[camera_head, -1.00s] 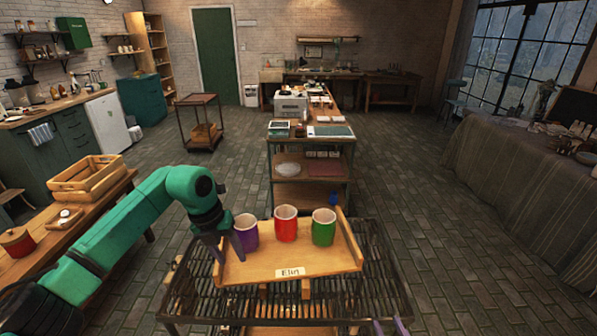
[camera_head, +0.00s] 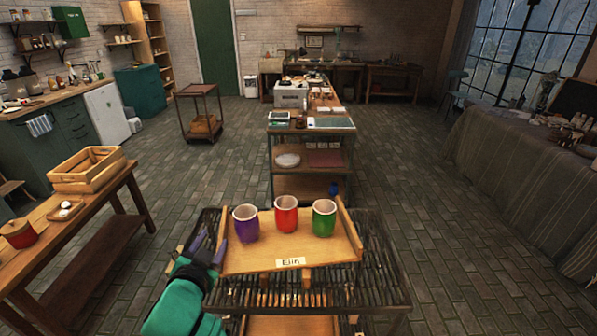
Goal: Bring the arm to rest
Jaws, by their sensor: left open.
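My left gripper (camera_head: 209,247) is open and empty at the left edge of the wooden tray, with its purple fingers pointing up and away. My green left arm comes in from the bottom left. The wooden tray (camera_head: 265,259) lies on the dark slatted rack and bears a name label (camera_head: 290,262). A purple cup (camera_head: 246,224), a red cup (camera_head: 286,215) and a green cup (camera_head: 324,219) stand upright in a row on the tray. The gripper is apart from the purple cup. My right gripper does not show.
The slatted rack (camera_head: 375,283) stands in front of me. A wooden side table (camera_head: 115,194) at the left holds a crate (camera_head: 88,171) and a red pot (camera_head: 17,233). A workbench (camera_head: 312,129) stands behind the rack. The floor to the right is clear.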

